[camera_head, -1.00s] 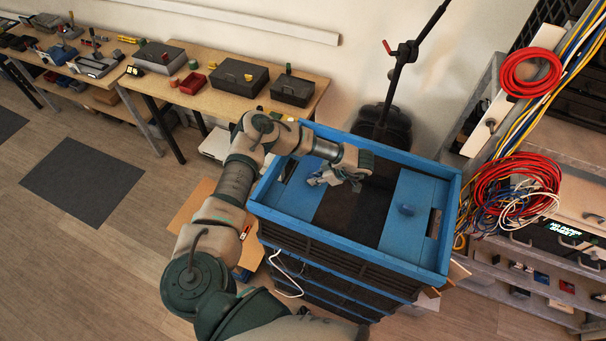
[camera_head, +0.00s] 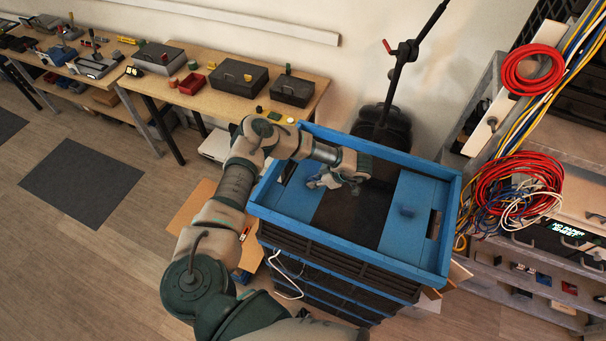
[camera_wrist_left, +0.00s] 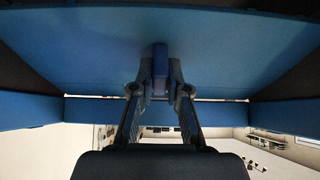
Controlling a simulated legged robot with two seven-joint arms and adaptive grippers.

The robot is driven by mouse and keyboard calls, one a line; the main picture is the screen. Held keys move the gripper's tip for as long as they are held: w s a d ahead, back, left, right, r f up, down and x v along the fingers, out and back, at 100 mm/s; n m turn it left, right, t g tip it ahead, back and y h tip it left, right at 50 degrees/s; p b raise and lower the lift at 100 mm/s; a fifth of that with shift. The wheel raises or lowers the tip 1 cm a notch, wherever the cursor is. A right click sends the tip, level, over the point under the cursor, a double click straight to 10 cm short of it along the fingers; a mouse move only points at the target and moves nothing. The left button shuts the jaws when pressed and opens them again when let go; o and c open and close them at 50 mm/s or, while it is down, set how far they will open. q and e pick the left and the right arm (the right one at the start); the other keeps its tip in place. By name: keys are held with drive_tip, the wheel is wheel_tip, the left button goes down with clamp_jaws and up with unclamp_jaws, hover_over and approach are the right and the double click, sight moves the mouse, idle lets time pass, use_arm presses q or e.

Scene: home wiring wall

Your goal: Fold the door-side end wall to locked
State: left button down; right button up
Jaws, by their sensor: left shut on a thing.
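A blue crate (camera_head: 447,225) stands in the middle of the head view, its rim upright around the top. Two blue end panels lie inside the rim: a left panel (camera_head: 292,197) and a right panel (camera_head: 402,235) with a knob (camera_head: 407,209). I cannot tell which is the door-side wall. My left gripper (camera_head: 318,183) reaches over the crate to the left panel. In the left wrist view my left gripper (camera_wrist_left: 160,92) is shut on a blue knob (camera_wrist_left: 160,60) standing out from a wide blue panel (camera_wrist_left: 100,55). My right gripper is out of view.
A black pole stand (camera_head: 380,125) is behind the crate. Shelving with red cable coils (camera_head: 520,185) stands close at the right. A wooden bench (camera_head: 190,97) with boxes is at the back left. A white cable (camera_head: 285,280) hangs at the crate's front.

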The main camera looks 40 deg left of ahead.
sight(306, 187)
use_arm(q)
drive_tip(key=shift+a+f+b, duration=0.3)
drive_tip(key=shift+f+b, duration=0.15)
drive_tip(key=shift+f, duration=0.4)
drive_tip(key=shift+a+f, duration=0.1)
drive_tip(key=shift+f, duration=0.1)
drive_tip(key=shift+b+x, duration=0.55)
drive_tip(key=shift+x, duration=0.45)
drive_tip(key=shift+f, duration=0.15)
drive_tip(key=shift+f, duration=0.25)
drive_tip(key=shift+b+x, duration=0.35)
drive_tip(key=shift+x, duration=0.4)
drive_tip(key=shift+a, duration=0.1)
